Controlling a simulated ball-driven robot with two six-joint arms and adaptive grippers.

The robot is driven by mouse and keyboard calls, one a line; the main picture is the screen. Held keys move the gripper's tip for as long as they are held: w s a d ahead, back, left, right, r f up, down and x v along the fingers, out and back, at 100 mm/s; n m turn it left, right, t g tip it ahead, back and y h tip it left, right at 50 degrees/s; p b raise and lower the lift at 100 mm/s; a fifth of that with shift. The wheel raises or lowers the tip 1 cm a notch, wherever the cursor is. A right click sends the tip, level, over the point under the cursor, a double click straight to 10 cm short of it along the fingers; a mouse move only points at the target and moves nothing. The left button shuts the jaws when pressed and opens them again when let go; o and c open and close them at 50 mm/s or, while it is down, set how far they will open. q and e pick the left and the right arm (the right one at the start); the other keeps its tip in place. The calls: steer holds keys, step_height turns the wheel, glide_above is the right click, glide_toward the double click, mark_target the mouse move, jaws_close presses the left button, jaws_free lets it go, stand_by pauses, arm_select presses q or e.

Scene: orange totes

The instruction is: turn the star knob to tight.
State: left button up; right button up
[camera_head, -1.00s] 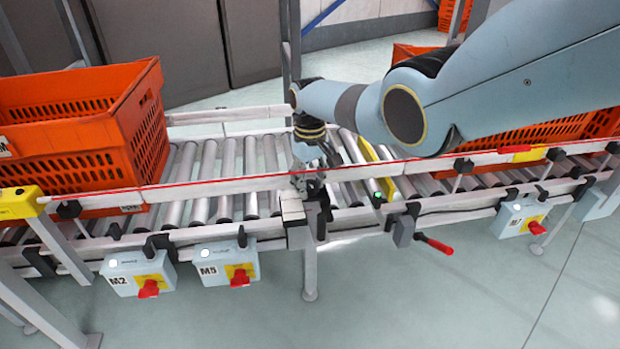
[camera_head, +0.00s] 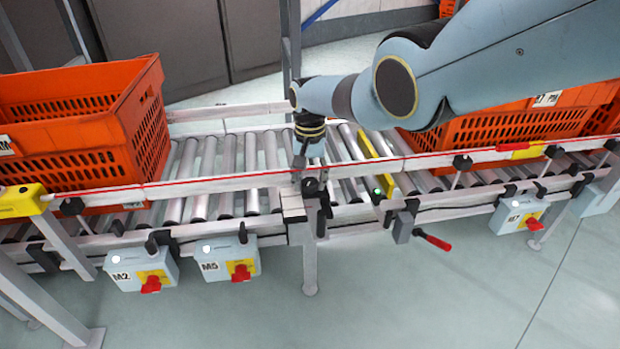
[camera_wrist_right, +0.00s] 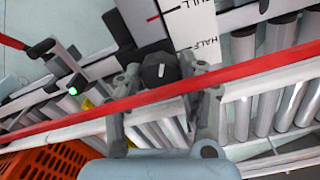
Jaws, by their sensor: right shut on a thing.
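The dark star knob (camera_wrist_right: 160,70), with a small pale mark on its face, sits beside a white scale plate (camera_wrist_right: 190,22) in the right wrist view. My right gripper (camera_wrist_right: 161,76) has its two grey fingers on either side of the knob and is shut on it. In the head view the right gripper (camera_head: 312,180) points down at the post by the conveyor's front rail; its fingers mostly hide the knob there. The plate reads "HALF" and what looks like "FULL". My left gripper is not in view.
A red cord (camera_head: 200,182) runs along the front rail and crosses close to my fingers. Orange totes stand left (camera_head: 75,130) and right (camera_head: 520,125) on the rollers. A red-handled lever (camera_head: 432,241) juts out front; switch boxes (camera_head: 228,260) hang below. The floor in front is clear.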

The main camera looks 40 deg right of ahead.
mark_target(310, 181)
stand_by(0.6)
steer(key=o, duration=1.2)
steer(key=shift+w+r, duration=0.1)
steer(key=shift+r, duration=0.6)
step_height(310, 181, up, 11)
steer(key=shift+f, duration=0.2)
